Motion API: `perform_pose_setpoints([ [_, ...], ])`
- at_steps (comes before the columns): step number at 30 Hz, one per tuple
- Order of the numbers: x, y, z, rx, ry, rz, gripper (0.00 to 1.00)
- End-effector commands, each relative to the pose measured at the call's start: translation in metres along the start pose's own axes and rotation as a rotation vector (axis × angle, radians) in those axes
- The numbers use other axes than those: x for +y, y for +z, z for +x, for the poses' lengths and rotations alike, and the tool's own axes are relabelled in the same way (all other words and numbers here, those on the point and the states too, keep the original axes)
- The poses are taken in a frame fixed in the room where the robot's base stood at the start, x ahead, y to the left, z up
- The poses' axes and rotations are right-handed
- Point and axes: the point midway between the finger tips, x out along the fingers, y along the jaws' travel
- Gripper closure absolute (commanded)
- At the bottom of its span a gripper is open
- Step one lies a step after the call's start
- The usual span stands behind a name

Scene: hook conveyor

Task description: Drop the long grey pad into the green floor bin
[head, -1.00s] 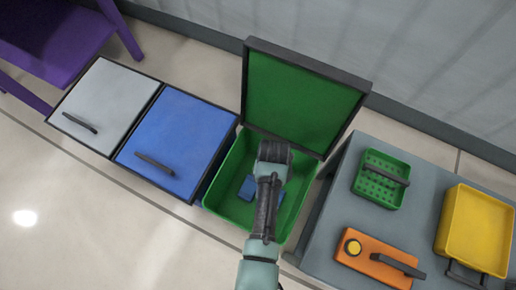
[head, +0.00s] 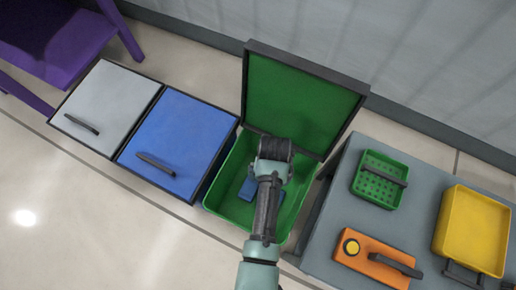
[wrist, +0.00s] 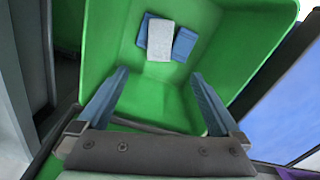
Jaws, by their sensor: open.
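The green floor bin (head: 225,206) stands open with its lid (head: 295,100) raised at the back. My gripper is over the bin; its fingers are hidden under my arm in the head view. In the wrist view my gripper (wrist: 158,73) is open, with nothing between the fingers. A long pale grey pad (wrist: 160,41) shows inside the green bin (wrist: 155,100), overlapping blue pieces, apart from the fingers. In the head view the pad is hidden by my arm.
Blue pieces (wrist: 186,43) lie in the bin. A blue-lidded bin (head: 178,140) and a grey-lidded bin (head: 107,100) stand shut to the left. A grey table (head: 335,200) at right holds a green basket (head: 372,187), an orange box (head: 362,265) and a yellow tray (head: 475,230).

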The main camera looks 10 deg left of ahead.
Motion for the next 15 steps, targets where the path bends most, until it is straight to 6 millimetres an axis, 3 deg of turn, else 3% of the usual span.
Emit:
perform_pose_setpoints([
  [1,0.000,-0.001,-0.019,0.004,0.000,0.000,0.00],
  [6,0.000,0.000,-0.056,0.003,0.000,0.001,0.00],
  [15,0.000,0.000,-0.093,0.000,0.000,0.001,0.00],
])
